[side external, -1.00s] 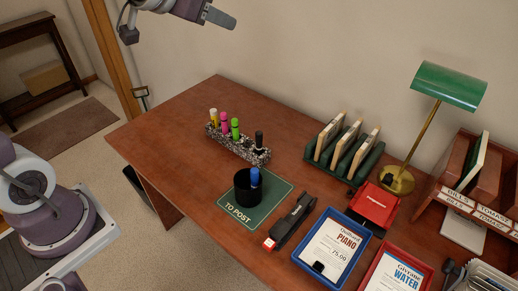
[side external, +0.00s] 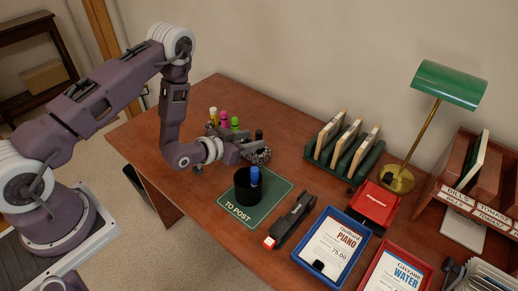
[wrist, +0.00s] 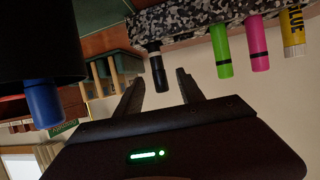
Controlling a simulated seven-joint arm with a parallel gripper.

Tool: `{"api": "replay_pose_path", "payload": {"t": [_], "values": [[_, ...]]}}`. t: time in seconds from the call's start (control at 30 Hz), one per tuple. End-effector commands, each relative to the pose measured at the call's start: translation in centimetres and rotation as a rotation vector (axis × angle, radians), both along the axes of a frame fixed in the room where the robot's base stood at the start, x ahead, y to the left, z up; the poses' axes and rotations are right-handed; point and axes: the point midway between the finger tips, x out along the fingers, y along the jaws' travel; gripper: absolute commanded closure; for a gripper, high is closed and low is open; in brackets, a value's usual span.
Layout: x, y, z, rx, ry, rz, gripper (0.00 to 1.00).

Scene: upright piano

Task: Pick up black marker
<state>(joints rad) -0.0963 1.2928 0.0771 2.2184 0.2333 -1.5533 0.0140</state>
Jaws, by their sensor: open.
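The black marker (side external: 259,135) stands upright at the right end of the speckled holder (side external: 262,156). In the wrist view, which is upside down, the black marker (wrist: 157,72) shows just beyond and between my fingertips. My gripper (wrist: 160,88) is open, with nothing between its fingers. In the side view my gripper (side external: 243,149) is low in front of the holder, close to the black marker, and hides part of the holder. I cannot tell the exact gap to the marker.
Green (side external: 235,123), pink (side external: 224,117) and yellow (side external: 213,115) sticks share the holder. A black cup (side external: 246,190) with a blue marker (side external: 254,176) stands close in front on a green mat (side external: 279,194). A stapler (side external: 291,220) lies to the right.

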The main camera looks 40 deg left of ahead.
Motion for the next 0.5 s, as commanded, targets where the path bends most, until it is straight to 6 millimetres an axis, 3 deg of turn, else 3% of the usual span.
{"api": "replay_pose_path", "payload": {"t": [0.4,0.5], "values": [[6.0,-0.7,-2.4,-0.001,-0.004,-0.001,0.55],[6.5,-0.8,-2.6,-0.002,-0.001,0.001,0.55]]}}
